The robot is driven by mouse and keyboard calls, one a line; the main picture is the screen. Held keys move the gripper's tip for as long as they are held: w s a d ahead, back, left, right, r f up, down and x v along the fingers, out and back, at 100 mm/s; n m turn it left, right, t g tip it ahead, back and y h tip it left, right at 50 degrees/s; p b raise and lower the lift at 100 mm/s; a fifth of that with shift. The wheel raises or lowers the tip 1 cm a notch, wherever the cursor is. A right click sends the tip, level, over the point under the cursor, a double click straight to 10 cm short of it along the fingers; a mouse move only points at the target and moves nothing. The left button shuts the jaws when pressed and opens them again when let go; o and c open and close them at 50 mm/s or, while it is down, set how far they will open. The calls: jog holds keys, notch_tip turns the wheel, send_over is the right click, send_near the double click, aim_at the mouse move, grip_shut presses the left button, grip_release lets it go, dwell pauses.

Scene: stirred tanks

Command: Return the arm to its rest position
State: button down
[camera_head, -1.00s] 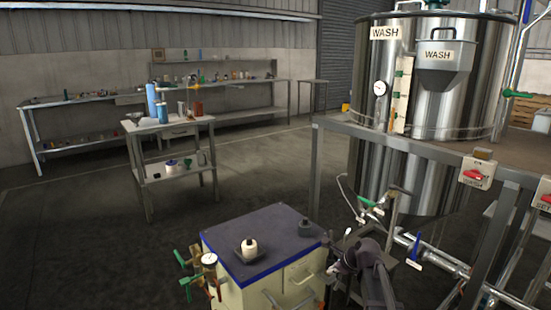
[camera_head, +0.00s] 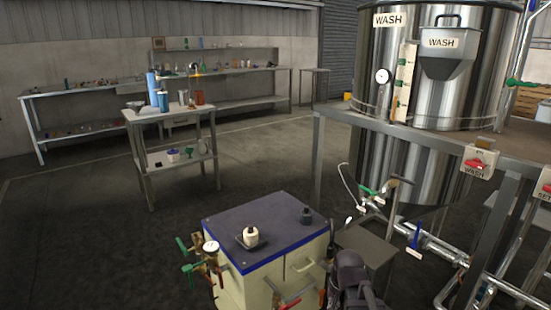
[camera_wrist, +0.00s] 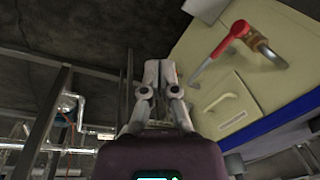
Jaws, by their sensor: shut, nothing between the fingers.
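My gripper (camera_wrist: 158,72) shows in the wrist view with its two fingers together and nothing between them. It hangs in free space beside the cream cabinet (camera_wrist: 243,75). In the head view my dark arm shows at the bottom, right of the cabinet (camera_head: 245,292); the gripper itself cannot be made out there.

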jog(key=s+n+g+h, duration=0.1)
jog(key=s+n, duration=0.3)
notch_tip(320, 180, up, 31)
jog(key=p, duration=3.1)
jog(key=shift+r+n, duration=0.15)
jog(key=shift+n, duration=0.15)
